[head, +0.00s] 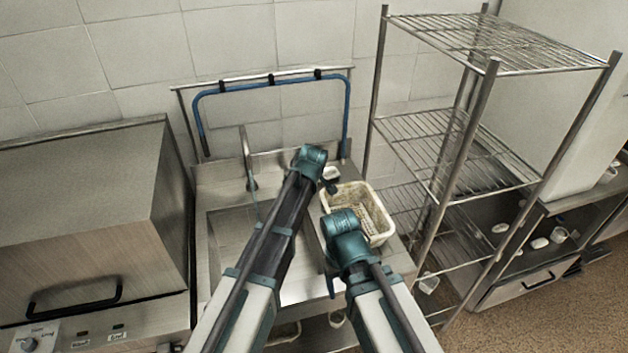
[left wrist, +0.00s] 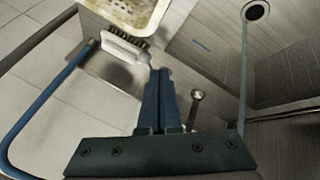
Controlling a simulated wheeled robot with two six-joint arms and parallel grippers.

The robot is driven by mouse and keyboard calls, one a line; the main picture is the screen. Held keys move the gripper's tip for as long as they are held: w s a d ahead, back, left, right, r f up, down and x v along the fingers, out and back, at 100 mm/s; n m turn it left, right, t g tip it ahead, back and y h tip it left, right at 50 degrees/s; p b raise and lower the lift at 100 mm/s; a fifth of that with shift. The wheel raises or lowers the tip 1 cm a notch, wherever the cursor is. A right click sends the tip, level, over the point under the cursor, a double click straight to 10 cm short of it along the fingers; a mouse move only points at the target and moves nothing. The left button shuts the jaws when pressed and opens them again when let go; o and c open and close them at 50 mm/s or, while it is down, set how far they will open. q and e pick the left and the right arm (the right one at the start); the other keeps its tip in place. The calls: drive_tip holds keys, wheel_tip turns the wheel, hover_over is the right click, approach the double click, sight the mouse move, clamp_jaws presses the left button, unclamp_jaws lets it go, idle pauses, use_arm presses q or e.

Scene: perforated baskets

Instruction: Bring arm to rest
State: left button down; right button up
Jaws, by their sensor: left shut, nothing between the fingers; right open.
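My left arm reaches over the sink area in the head view, and its gripper (head: 331,186) is beside the basket's upper left side. In the left wrist view the left gripper (left wrist: 160,72) has its two blue fingers together, with nothing between them. My right gripper (head: 334,280) is lower, in front of the basket, partly hidden by its own wrist; it is open. A cream perforated basket (head: 379,232) stands on the counter right of the sink. Its edge also shows at the top of the left wrist view (left wrist: 155,18).
A white brush (left wrist: 124,47) with dark bristles lies beside the basket near the left fingertips. A blue rail (head: 270,82) and a tap (head: 247,160) stand behind the sink (head: 228,228). A wire shelf rack (head: 470,150) is close on the right, a steel machine (head: 80,215) on the left.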

use_arm(q)
drive_tip(key=s+a+f+m+g, duration=0.1)
drive_tip(key=s+a+m+g, duration=0.2)
drive_tip(key=s, duration=0.6)
drive_tip(key=s+a+f+m+g, duration=0.1)
drive_tip(key=s+a+m, duration=0.4)
drive_tip(key=s, duration=0.4)
drive_tip(key=s+a+f+m+g, duration=0.2)
drive_tip(key=s+a, duration=0.3)
drive_tip(key=s, duration=0.5)
drive_tip(key=s+d+m+g, duration=0.1)
drive_tip(key=s+d+m, duration=0.3)
drive_tip(key=d, duration=0.6)
drive_tip(key=shift+s+d+r, duration=0.25)
drive_tip(key=shift+s+d, duration=0.15)
drive_tip(key=shift+s, duration=0.7)
